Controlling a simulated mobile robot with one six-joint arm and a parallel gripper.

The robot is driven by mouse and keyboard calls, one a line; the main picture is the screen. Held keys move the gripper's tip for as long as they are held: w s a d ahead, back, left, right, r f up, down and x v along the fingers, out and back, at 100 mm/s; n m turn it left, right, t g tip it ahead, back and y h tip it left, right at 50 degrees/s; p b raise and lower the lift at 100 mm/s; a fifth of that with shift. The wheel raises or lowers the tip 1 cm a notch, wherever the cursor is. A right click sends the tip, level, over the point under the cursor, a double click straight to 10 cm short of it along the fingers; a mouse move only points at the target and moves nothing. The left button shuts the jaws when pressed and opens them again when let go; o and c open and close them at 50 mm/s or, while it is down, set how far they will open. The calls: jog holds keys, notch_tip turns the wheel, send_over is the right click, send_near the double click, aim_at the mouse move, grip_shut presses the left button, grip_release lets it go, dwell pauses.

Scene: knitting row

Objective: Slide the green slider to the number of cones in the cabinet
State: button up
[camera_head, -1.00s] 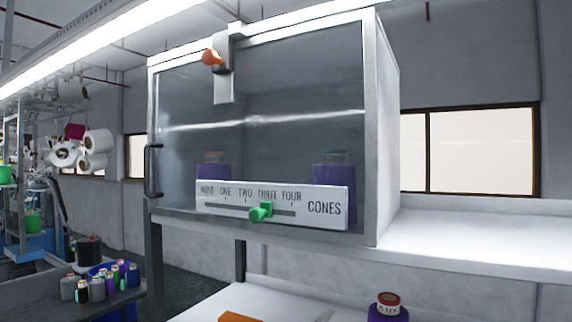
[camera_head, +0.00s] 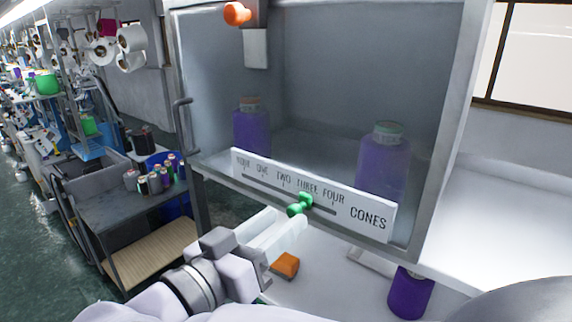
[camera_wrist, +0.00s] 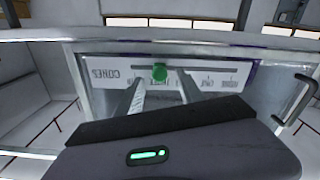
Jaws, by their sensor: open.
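The green slider (camera_head: 300,204) sits on the white label plate (camera_head: 360,217) on the cabinet's front, about under the word THREE. My gripper (camera_head: 288,230) is open just in front of it. In the wrist view, the slider (camera_wrist: 160,74) shows between the two finger ends, and I cannot tell whether they touch it. The cabinet (camera_head: 180,60) has a clear front. Two purple cones show inside, one at left (camera_head: 251,132) and one at right (camera_head: 385,160). The plate hides their lower parts.
Below are an orange block (camera_head: 285,265) and another purple cone (camera_head: 410,295), outside the cabinet. A cart with small spools (camera_head: 110,215) stands at left.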

aim_at(291, 213)
jog(key=shift+p+x, duration=0.3)
jog(key=shift+x, duration=1.95)
jog(key=shift+s, duration=0.1)
grip_shut()
jog(key=shift+a, duration=0.1)
